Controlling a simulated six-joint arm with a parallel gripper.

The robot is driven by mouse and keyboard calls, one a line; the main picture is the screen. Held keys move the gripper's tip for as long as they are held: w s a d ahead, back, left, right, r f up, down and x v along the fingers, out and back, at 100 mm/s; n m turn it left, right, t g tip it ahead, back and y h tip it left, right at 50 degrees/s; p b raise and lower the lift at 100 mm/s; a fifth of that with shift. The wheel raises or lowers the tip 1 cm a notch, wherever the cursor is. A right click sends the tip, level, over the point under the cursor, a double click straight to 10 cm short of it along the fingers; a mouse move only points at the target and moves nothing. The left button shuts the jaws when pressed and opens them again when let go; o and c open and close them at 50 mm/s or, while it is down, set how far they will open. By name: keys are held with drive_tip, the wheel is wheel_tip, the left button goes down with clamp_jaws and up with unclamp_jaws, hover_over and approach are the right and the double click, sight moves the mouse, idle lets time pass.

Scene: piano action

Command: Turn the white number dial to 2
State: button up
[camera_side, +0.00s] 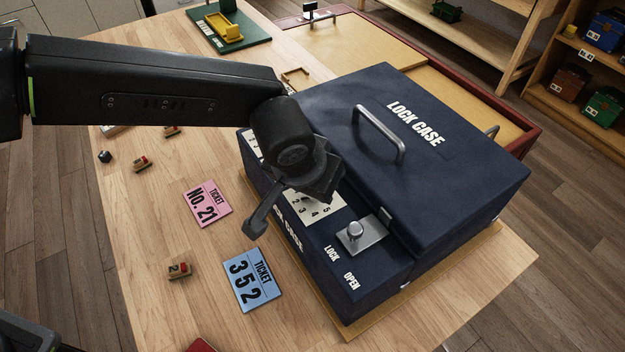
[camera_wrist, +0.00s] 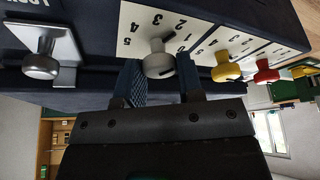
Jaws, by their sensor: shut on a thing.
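The white dial (camera_wrist: 158,64) is a pale round knob on a short stem, standing over a cream number plate (camera_wrist: 143,25) in the wrist view. My gripper (camera_wrist: 162,82) has one finger on each side of this knob and is shut on it. The dial's pointed-to number cannot be told. In the side view my gripper (camera_side: 318,180) is at the front ledge of the dark blue lock case (camera_side: 440,150). It hides the white dial there, while part of the plate (camera_side: 328,208) with several digits shows.
Beside the white dial are a yellow dial (camera_wrist: 225,68) and a red dial (camera_wrist: 265,72) on their own plates. A metal lock knob (camera_side: 355,232) stands on the other side. A blue ticket (camera_side: 253,280) and pink ticket (camera_side: 207,203) lie on the wooden table.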

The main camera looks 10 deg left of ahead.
drive_tip(key=shift+n, duration=0.5)
drive_tip(key=o, duration=0.9)
drive_tip(key=d+v, duration=0.1)
drive_tip(key=v, duration=1.3)
drive_tip(key=shift+a, duration=0.25)
